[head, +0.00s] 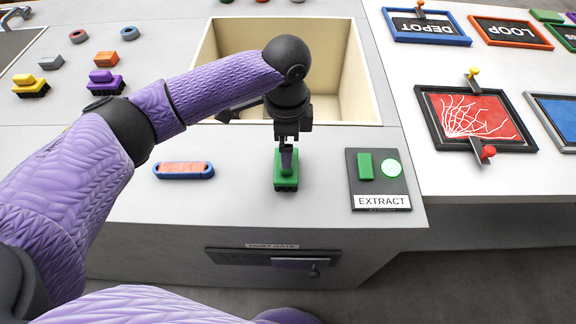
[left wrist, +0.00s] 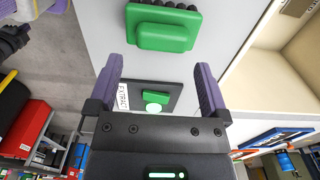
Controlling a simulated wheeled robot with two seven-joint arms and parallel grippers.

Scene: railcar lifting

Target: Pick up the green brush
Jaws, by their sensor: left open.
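The green brush (head: 287,183) stands on the light grey counter, dark bristles down, just in front of the open bin. In the left wrist view the green brush (left wrist: 163,30) lies just past the fingertips, lined up with the gap between them. My left gripper (head: 287,153) points down at the brush from above and partly hides its handle. The left gripper's two purple fingers (left wrist: 159,66) are spread apart with nothing between them. I cannot tell whether the fingertips touch the brush. My right gripper is not in view.
A beige open bin (head: 345,75) is behind the brush. An EXTRACT panel (head: 378,190) with green buttons is to its right, and an orange-and-blue oval piece (head: 183,170) to its left. Yellow (head: 30,84) and purple (head: 104,82) brushes stand at the far left.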

